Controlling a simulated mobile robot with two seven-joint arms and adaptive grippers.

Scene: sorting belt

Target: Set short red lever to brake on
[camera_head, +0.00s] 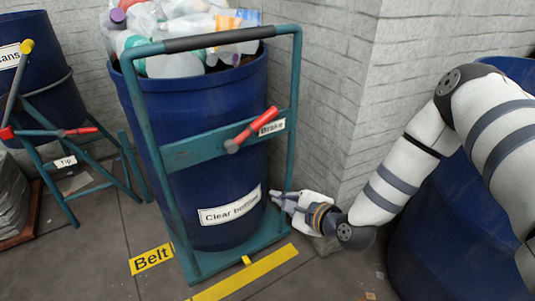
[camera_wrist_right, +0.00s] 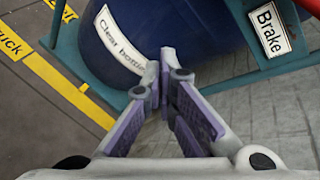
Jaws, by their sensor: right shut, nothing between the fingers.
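The short red lever (camera_head: 255,127) sits on the teal crossbar (camera_head: 190,153) of the bottle barrel's frame. Its grey pivot is at the lower left and its red handle slants up to the right. The white "Brake" label (camera_head: 271,127) is beside the handle; it also shows in the right wrist view (camera_wrist_right: 270,28). My right gripper (camera_head: 275,197) is shut and empty, low beside the "Clear bottles" label (camera_head: 230,207), below and apart from the lever. My left gripper is out of view.
The blue barrel (camera_head: 215,105) is heaped with clear bottles (camera_head: 180,35). Another blue barrel (camera_head: 45,95) stands left on a teal stand with a red-ended lever and a "Tip" label (camera_head: 65,162). A grey wall corner (camera_head: 365,90) is close behind my right arm. Yellow floor strips (camera_head: 245,275) lie in front.

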